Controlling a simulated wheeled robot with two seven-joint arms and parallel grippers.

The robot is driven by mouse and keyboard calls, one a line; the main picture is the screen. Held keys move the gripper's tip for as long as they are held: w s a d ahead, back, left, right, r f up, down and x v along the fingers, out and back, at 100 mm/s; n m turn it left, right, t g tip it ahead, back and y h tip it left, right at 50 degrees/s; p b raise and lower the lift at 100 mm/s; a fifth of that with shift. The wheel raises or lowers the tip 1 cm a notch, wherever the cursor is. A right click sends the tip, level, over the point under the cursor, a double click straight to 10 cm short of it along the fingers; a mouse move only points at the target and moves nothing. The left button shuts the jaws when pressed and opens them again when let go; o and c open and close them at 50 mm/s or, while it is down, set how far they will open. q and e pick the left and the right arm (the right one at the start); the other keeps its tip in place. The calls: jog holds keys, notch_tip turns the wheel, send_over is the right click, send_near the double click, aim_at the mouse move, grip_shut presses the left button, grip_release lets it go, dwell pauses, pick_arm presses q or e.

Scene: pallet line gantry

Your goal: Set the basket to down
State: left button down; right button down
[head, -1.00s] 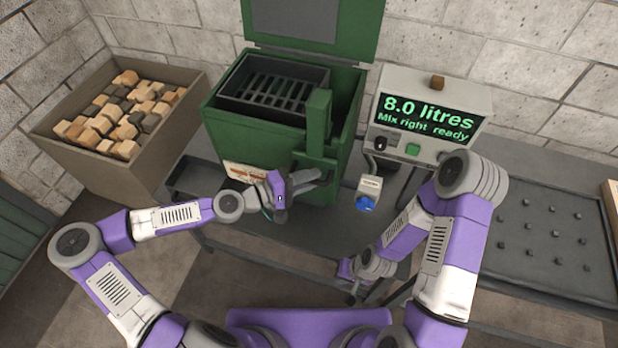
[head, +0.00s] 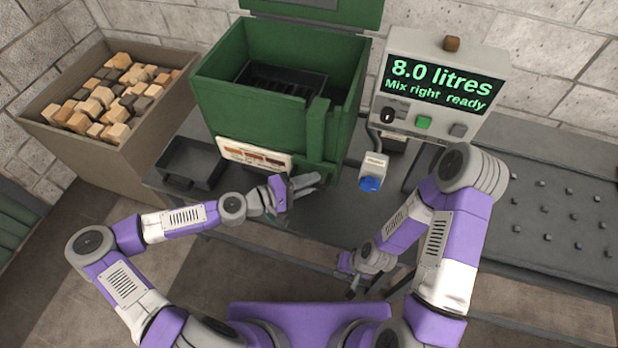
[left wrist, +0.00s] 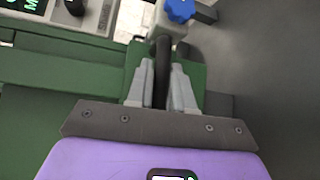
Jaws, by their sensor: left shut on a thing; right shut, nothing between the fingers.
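The dark slatted basket (head: 282,80) sits low inside the green tank (head: 245,118), well below its rim. My left gripper (head: 306,184) is at the front right of the tank, low down. In the left wrist view its two grey fingers (left wrist: 161,85) are shut on a dark bar-like handle (left wrist: 162,62), in front of a green part of the tank. My right gripper (head: 352,292) is low near the table's front edge, shut and empty, away from the tank.
A box of wooden blocks (head: 150,150) stands at left. A dark tray (head: 190,165) lies left of the tank. A display unit (head: 440,60) reads 8.0 litres, Mix right, ready. A blue knob (head: 370,184) sits below it. A studded dark surface (head: 560,190) is at right.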

pick_arm(q)
jog(key=shift+f, duration=0.4)
jog(key=c, duration=1.1)
grip_release()
jog(key=shift+r, duration=0.1)
jog(key=p+v, duration=0.1)
jog(key=v, duration=0.6)
jog(key=shift+s+a, duration=0.2)
jog(key=shift+a, duration=0.1)
